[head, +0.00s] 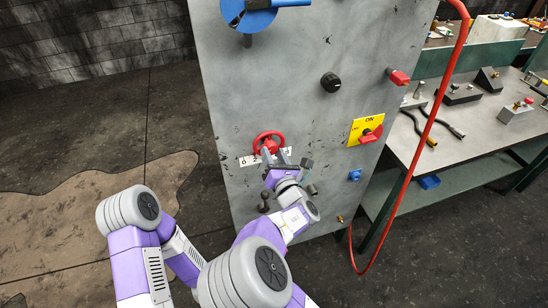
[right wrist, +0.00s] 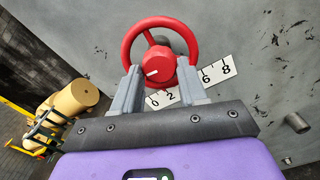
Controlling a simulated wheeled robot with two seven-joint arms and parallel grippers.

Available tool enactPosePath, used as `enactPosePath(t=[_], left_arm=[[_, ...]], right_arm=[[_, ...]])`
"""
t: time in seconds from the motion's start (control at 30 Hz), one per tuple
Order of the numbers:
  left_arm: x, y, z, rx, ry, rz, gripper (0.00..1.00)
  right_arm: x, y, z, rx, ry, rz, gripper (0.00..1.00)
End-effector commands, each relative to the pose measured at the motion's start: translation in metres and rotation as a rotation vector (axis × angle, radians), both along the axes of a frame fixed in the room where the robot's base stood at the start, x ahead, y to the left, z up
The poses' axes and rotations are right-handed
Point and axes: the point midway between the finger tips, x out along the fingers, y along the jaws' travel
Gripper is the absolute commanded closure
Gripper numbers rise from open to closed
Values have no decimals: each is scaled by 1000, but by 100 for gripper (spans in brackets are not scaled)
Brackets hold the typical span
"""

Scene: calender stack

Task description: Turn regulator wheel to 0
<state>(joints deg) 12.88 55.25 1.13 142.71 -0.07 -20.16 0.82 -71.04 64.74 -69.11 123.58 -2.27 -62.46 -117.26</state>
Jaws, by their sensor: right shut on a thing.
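The red regulator wheel (head: 267,134) sits on the front of the grey panel, above a white number scale (head: 250,160). In the right wrist view the wheel (right wrist: 160,21) has a round hub with a white mark pointing to the lower left, toward the 0 end. The scale (right wrist: 216,73) shows 0, 2, 6 and 8; its middle is hidden behind a finger. My right gripper (head: 275,157) is at the wheel from below. In the right wrist view its fingers (right wrist: 158,72) are shut on the hub, one on each side. My left gripper is not in view.
The grey panel (head: 290,80) also carries a black knob (head: 331,82), a red knob (head: 398,77), a yellow-backed red switch (head: 371,134) and a blue knob (head: 354,175). A red hose (head: 408,180) hangs at the right, before a workbench (head: 480,125). Floor at left is open.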

Motion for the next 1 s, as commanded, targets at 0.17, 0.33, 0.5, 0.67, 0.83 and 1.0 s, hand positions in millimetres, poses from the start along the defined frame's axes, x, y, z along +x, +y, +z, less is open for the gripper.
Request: enactPosePath(t=[0.17, 0.33, 0.5, 0.67, 0.83, 1.0], left_arm=[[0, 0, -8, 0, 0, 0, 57], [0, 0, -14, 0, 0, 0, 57], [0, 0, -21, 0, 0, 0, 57], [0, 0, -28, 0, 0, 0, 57], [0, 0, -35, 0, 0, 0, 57], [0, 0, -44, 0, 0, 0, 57]], right_arm=[[0, 0, 0, 167, 51, 0, 88], [0, 0, 0, 321, 102, -1, 88], [0, 1, 0, 475, 152, 0, 88], [0, 1, 1, 619, 198, 1, 88], [0, 1, 1, 774, 248, 1, 88], [0, 0, 1, 927, 298, 0, 88]])
